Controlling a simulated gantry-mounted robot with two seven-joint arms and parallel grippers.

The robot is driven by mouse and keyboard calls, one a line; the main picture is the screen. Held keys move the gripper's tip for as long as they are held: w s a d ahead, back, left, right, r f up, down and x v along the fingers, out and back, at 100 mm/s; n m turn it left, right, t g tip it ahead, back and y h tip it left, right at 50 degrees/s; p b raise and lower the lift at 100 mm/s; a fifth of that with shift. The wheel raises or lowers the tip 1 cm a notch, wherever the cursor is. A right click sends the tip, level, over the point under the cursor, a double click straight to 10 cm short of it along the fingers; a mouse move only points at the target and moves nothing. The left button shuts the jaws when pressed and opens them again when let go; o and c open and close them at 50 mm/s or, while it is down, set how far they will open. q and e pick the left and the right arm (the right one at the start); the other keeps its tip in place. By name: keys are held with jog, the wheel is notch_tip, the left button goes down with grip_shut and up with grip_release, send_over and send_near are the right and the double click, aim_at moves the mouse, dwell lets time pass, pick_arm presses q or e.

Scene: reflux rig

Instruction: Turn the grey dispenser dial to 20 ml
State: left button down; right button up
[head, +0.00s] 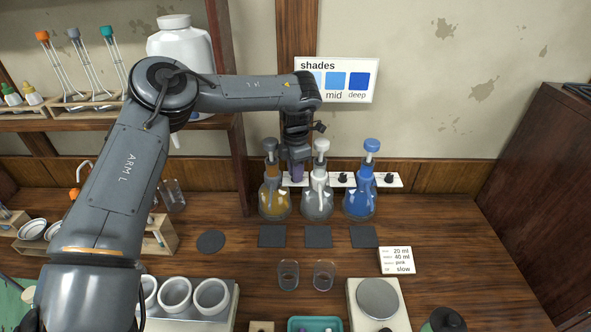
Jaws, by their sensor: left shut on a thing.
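Three dispenser bottles stand in a row at the back of the bench: the grey-topped dispenser (271,195) with amber liquid, a white-topped one (320,197) with pale contents, and a blue-topped one (363,195). A white strip (365,181) behind them carries small black dials beside the white and blue dispensers. My left gripper (297,172) points down just right of the grey dispenser's neck, at the strip. It is shut on what appears to be the grey dispenser dial, which the gripper hides; its setting cannot be read. My right gripper is not in view.
Dark square mats (318,237) lie before the bottles. Two glass beakers (289,275) stand further forward. A card (397,261) lists 20 ml, 40 ml, pink and slow. A round-plated device (378,300) is at front right; white cups (212,295) at front left. The right bench is mostly clear.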

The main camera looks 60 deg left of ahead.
pick_arm(q)
jog(key=shift+n, duration=0.3)
jog(key=c, duration=1)
grip_release()
jog(key=shift+r, duration=0.1)
notch_tip(320, 180, up, 5)
jog(key=shift+f+p, duration=0.2)
jog(key=shift+p, duration=0.45)
jog(key=shift+w+d+r+p, duration=0.15)
jog(key=shift+w+d+r, duration=0.7)
jog(key=shift+d, duration=1)
jog(key=shift+w+d+r+p, duration=0.15)
jog(key=shift+w+d+r, duration=0.2)
jog(key=shift+d+r, duration=1.2)
jog(key=shift+w+d+r+p, duration=0.15)
jog(key=shift+w+d+r, duration=0.5)
jog(key=shift+d, duration=1.5)
